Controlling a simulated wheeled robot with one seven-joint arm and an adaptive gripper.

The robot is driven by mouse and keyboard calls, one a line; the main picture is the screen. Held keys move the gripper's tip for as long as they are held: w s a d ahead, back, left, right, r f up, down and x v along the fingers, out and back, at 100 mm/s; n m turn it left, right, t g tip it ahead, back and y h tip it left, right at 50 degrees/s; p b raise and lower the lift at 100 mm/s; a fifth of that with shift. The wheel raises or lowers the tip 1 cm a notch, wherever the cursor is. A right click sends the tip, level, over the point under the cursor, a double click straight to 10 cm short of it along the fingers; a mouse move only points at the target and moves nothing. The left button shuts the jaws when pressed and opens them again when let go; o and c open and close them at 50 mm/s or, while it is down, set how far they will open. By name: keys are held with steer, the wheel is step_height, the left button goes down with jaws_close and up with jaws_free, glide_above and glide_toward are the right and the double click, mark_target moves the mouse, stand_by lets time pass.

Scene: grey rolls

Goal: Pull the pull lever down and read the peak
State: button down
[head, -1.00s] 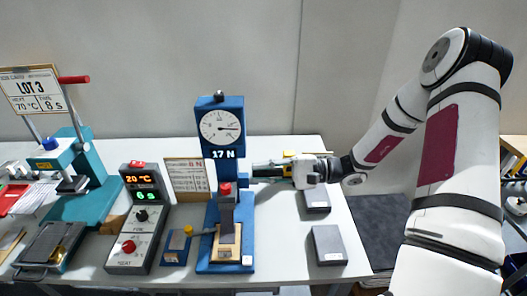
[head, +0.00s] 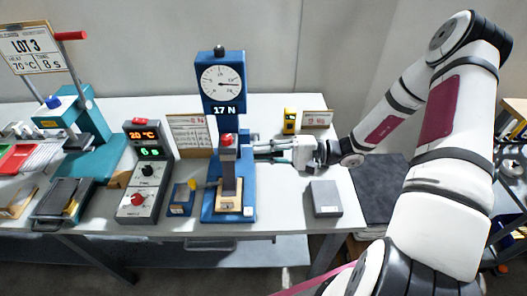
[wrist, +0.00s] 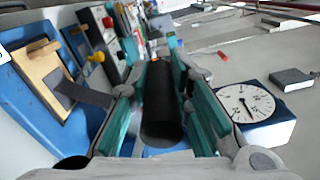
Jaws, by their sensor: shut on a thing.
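The blue pull tester (head: 222,75) stands upright on the bench, with a round white dial (head: 221,83) and a display reading 17 N. My gripper (head: 270,151) is at its right side, beside the red knob (head: 227,140). In the wrist view the teal pads of my gripper (wrist: 158,105) are shut on a dark cylindrical grip (wrist: 160,90), which I take to be the pull lever. The dial (wrist: 246,103) also shows there with a dark needle. The lever's joint with the tester is hidden. A wooden plate with a dark strip (head: 229,185) sits on the tester's base.
A controller box (head: 145,175) with lit numbers stands left of the tester, with a small blue block (head: 182,198) between. A grey block (head: 325,198) lies at the right. A yellow device (head: 290,121) and a card stand behind my gripper.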

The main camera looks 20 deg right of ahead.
steer(key=shift+d+f, duration=0.1)
steer(key=shift+f, duration=0.15)
steer(key=c, duration=1.4)
jaws_free()
steer(key=shift+c, duration=0.2)
steer(key=shift+r, duration=0.1)
steer(key=shift+d, duration=0.1)
steer(key=v, duration=1.1)
steer(key=shift+d, duration=0.3)
steer(key=shift+s, duration=0.15)
